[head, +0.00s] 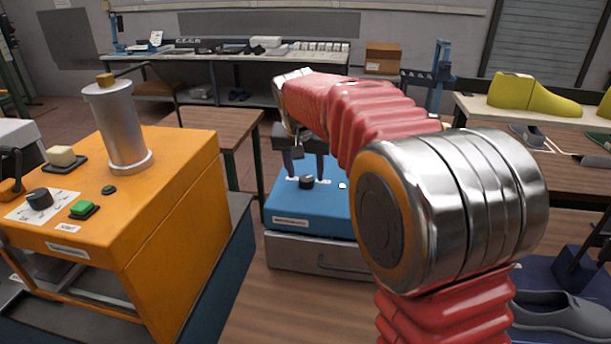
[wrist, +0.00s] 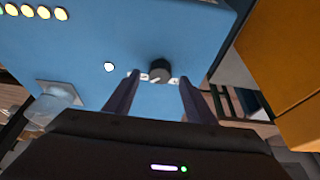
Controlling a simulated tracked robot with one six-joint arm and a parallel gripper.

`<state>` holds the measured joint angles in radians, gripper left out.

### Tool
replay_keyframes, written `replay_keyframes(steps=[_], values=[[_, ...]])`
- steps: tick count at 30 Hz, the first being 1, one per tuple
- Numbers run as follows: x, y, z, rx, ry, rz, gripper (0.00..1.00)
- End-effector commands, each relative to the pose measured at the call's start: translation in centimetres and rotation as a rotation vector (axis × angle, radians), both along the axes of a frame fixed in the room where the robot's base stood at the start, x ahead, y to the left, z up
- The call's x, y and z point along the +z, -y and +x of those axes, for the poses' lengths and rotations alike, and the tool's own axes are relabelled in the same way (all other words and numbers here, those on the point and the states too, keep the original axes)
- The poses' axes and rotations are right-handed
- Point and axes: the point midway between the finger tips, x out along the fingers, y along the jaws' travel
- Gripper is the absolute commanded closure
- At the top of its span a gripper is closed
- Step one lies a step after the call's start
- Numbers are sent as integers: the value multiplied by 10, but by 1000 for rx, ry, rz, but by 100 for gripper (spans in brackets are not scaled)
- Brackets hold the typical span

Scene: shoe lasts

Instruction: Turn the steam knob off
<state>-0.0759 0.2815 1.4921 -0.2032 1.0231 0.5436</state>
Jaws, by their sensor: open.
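A small dark round knob (head: 306,182) sits on the top of the blue box (head: 283,211). It also shows in the wrist view (wrist: 160,71), with small white labels on both sides that I cannot read. My gripper (head: 307,172) points down over the blue box, its two fingers apart and empty. In the wrist view my gripper (wrist: 160,78) has one fingertip on either side of the knob; whether they touch it I cannot tell. The knob's pointer setting is too small to read.
An orange machine (head: 180,190) at left carries another black knob (head: 39,199), a green button (head: 84,209) and a metal cylinder (head: 124,125). A drawer (head: 320,254) is under the blue box. Yellow lasts (head: 530,95) stand at right. Several yellowish round spots (wrist: 35,11) lie on the blue surface.

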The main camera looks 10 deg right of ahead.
Motion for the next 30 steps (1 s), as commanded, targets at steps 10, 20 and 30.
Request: replay_keyframes(steps=[10,20,30], values=[[-22,3,9,0,0,0,50],[-22,3,9,1,0,0,58],[-22,3,8,1,0,0,82]])
